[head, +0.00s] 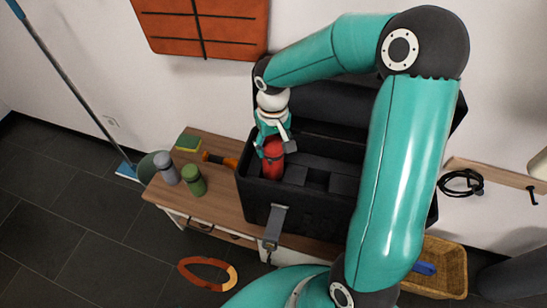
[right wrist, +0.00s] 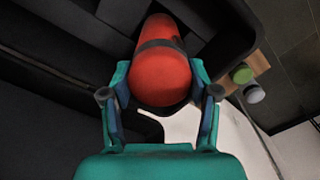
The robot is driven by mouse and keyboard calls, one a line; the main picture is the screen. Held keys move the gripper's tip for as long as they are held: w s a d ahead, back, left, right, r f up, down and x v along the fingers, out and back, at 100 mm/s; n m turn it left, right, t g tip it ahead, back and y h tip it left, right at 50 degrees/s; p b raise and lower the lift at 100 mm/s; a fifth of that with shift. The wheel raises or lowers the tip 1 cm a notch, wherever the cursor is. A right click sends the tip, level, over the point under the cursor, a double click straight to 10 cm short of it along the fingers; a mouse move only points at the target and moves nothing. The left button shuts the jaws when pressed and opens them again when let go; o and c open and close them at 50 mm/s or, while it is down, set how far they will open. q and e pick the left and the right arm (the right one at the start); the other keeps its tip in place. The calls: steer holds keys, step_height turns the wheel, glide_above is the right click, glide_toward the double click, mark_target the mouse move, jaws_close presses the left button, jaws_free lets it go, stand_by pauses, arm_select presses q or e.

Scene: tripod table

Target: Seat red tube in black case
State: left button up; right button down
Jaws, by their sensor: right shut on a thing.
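The black case (head: 258,205) stands open on the wooden table, its lid raised at the back. The red tube (head: 272,160) is in the left part of the case, roughly upright. My right gripper (head: 272,148) reaches down from above and is shut on the tube's upper part. In the right wrist view, the red tube (right wrist: 160,75) with a dark band sits between the fingers of the right gripper (right wrist: 160,95). The dark case wall (right wrist: 225,30) is close beside it. Whether the tube's lower end touches the case floor is hidden. My left gripper is not in view.
On the table (head: 222,215), left of the case, stand a grey container (head: 165,170), a green container (head: 194,181), a yellow-green sponge (head: 188,142) and an orange-handled tool (head: 220,160). A wicker basket (head: 450,265) is at the right. My right arm covers the case's right side.

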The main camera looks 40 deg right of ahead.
steer(key=shift+f, duration=2.95)
steer(key=shift+b, duration=0.3)
steer(key=shift+f, duration=0.15)
steer(key=shift+c, duration=1.4)
jaws_free()
steer(key=shift+r, duration=0.3)
step_height(320, 180, up, 12)
steer(key=shift+f+p, duration=0.1)
steer(key=shift+p, duration=0.55)
steer(key=shift+s+f, duration=0.1)
